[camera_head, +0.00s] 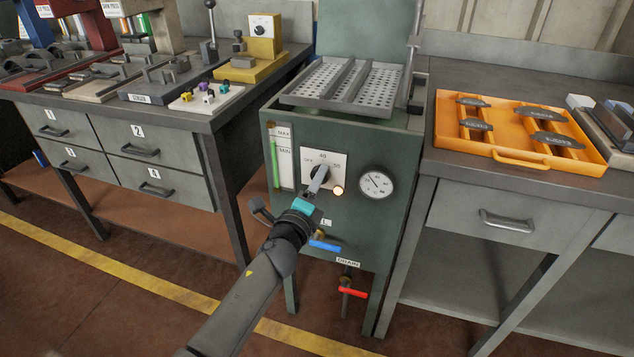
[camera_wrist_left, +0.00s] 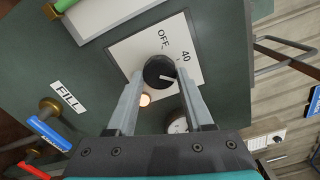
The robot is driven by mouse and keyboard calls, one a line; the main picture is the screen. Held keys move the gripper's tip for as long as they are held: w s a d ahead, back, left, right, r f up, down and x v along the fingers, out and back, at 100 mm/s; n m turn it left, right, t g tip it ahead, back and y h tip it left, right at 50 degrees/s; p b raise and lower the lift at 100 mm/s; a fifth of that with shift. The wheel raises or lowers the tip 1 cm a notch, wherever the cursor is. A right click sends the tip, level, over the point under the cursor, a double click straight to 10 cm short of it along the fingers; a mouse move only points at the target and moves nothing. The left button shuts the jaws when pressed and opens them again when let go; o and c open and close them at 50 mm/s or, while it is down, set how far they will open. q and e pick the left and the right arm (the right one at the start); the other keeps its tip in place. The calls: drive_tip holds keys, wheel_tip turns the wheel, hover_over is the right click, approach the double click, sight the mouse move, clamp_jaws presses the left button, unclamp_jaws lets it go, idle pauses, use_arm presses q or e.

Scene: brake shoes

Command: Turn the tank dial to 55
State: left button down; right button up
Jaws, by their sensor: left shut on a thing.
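The tank dial is a dark round knob on a white plate (camera_head: 334,160) on the front of the green tank (camera_head: 395,225). My left gripper (camera_head: 318,180) is at this plate and hides most of the knob in the head view. In the left wrist view the dial (camera_wrist_left: 158,70) sits between the two fingers of my left gripper (camera_wrist_left: 160,88), which are shut on it. A pale pointer mark on the knob points to the right there, close to the 40 label and a little below it. The OFF label also shows; the 55 mark cannot be read. My right gripper is not in view.
A lit lamp (camera_head: 338,191) and a round gauge (camera_head: 376,183) are right of the dial. A blue fill valve handle (camera_head: 325,246) and a red drain handle (camera_head: 354,293) are below. A perforated tray (camera_head: 345,82) tops the tank. Benches flank the tank.

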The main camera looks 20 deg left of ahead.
use_arm(q)
drive_tip(key=m, duration=0.4)
idle(0.8)
drive_tip(key=shift+c, duration=1.4)
unclamp_jaws()
drive_tip(key=shift+s, duration=0.1)
